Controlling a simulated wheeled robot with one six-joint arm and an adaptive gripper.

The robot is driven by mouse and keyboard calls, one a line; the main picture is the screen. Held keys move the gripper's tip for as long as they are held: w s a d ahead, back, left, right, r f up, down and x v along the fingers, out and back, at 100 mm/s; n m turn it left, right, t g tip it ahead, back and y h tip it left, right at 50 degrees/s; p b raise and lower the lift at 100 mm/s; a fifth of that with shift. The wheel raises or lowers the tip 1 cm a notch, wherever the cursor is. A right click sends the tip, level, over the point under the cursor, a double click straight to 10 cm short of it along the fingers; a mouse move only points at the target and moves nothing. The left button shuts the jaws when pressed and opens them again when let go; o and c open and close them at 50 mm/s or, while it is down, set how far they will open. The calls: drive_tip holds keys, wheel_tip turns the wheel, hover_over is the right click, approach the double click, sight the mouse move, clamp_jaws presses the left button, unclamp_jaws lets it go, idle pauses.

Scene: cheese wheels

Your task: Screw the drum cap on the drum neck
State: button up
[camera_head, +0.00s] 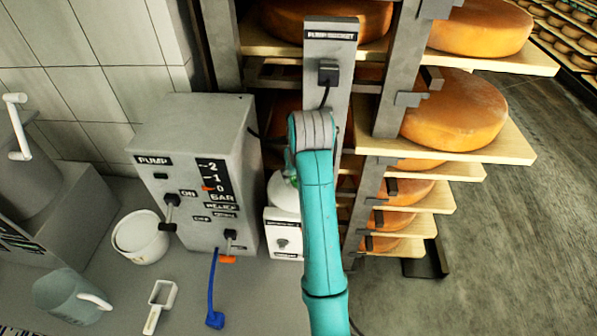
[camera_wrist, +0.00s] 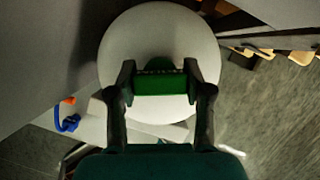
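In the wrist view my gripper (camera_wrist: 160,82) has its two dark fingers on either side of the green drum cap (camera_wrist: 160,84), touching its left and right sides. The cap is over the middle of the round white drum (camera_wrist: 122,45). The drum neck is hidden beneath the cap, so I cannot tell whether the cap touches it. In the head view my teal arm covers the gripper and most of the drum (camera_head: 283,196). Only the drum's left side and a bit of green show beside the arm.
A grey pump box (camera_head: 195,170) with levers stands left of the drum. Cheese shelves (camera_head: 470,145) rise at right.

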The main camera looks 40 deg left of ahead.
drive_tip(key=o, duration=0.5)
drive_tip(key=shift+n, duration=0.3)
